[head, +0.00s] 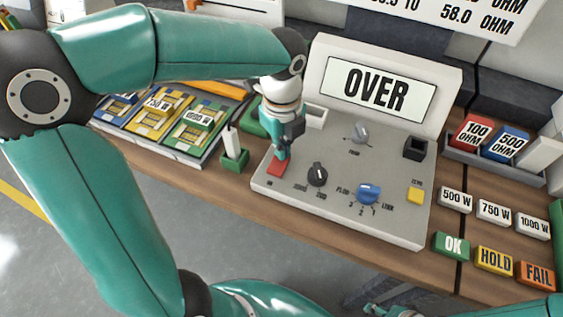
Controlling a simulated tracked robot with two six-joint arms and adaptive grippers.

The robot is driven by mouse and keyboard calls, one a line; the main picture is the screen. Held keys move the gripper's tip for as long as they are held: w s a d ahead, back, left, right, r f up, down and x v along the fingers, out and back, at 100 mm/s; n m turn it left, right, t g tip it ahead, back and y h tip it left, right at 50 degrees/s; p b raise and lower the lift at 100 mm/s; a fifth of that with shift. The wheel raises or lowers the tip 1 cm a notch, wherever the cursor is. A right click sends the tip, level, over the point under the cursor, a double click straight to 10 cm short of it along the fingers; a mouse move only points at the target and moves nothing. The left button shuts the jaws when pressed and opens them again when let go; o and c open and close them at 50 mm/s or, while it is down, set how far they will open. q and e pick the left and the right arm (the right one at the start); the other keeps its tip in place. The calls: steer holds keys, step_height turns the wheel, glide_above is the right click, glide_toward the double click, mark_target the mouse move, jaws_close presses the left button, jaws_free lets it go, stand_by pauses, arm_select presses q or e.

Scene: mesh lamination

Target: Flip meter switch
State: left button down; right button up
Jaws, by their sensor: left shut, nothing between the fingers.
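The grey meter (350,202) stands on the wooden bench, and its raised screen (378,90) reads OVER. A red switch (277,168) sits at the left of its panel. My left gripper (282,153) is shut and empty, pointing down with its fingertips right at the red switch. The tips cover part of the switch, and I cannot tell if they touch it. The panel also has a black knob (317,174), a blue knob (368,193), a grey knob (359,131) and a yellow button (416,195). A small teal part of my right arm's end (388,311) shows at the bottom edge; its fingers are unclear.
Left of the meter are a tray (205,160) of coloured wattage packs and a green block with a white upright piece (233,146). To the right are red and blue ohm blocks (507,146), white wattage tags (494,211) and OK, HOLD and FAIL blocks (495,261).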

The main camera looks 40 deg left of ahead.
arm_select(q)
steer(key=shift+f, duration=0.2)
steer(key=shift+r, duration=0.15)
step_height(320, 180, up, 7)
steer(key=p, duration=0.6)
stand_by(0.6)
